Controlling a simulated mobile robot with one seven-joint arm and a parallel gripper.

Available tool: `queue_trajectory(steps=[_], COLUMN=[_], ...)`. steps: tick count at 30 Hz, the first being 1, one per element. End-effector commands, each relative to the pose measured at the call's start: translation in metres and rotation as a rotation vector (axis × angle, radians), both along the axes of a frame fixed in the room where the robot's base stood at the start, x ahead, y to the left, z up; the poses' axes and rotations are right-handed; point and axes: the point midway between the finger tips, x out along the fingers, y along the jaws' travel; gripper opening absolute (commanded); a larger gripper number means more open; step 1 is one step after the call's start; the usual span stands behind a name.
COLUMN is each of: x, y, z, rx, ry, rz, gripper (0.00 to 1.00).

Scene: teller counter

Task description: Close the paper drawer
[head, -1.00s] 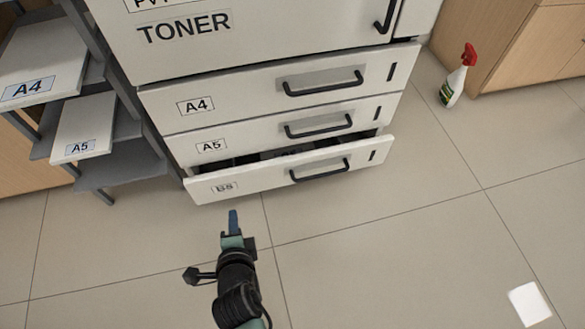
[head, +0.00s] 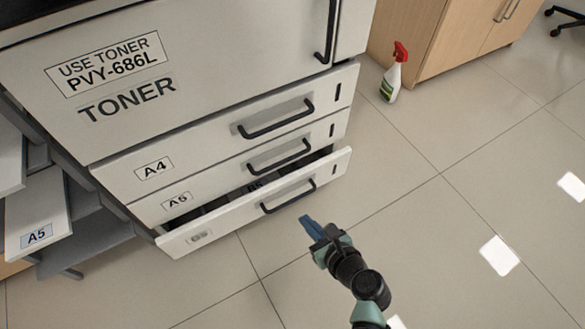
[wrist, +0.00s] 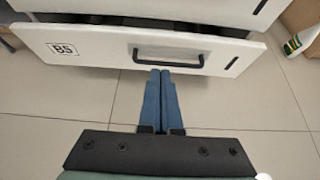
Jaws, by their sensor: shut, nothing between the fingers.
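The paper drawer (head: 240,222), the lowest of three, stands partly open. Its white front bears a B5 label and a black handle (head: 288,195). In the wrist view the drawer front (wrist: 100,50) spans the top, with its handle (wrist: 167,54) just beyond my fingertips. My gripper (head: 308,221) is shut and empty, in front of the drawer below its handle. The blue fingers are pressed together in the wrist view (wrist: 161,73). I cannot tell whether the tips touch the drawer front.
The A4 drawer (head: 215,150) and A5 drawer (head: 232,187) above look shut. A shelf with A5 paper (head: 40,212) stands at left. A spray bottle (head: 392,78) stands on the floor near a wooden cabinet (head: 440,45).

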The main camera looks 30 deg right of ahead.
Motion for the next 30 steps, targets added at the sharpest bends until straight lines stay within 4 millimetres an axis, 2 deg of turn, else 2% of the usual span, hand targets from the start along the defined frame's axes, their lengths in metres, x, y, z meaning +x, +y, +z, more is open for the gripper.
queue_trajectory(steps=[9, 16, 22, 30], x=[0.049, 0.085, 0.112, 0.122], y=[0.003, 0.004, 0.005, 0.006], z=[-0.035, -0.055, -0.051, -0.048], rx=[-0.005, -0.005, -0.005, -0.003], ry=[0.0, 0.001, 0.0, 0.002], rz=[0.006, 0.005, 0.005, 0.004], gripper=[0.0, 0.0, 0.0, 0.0])
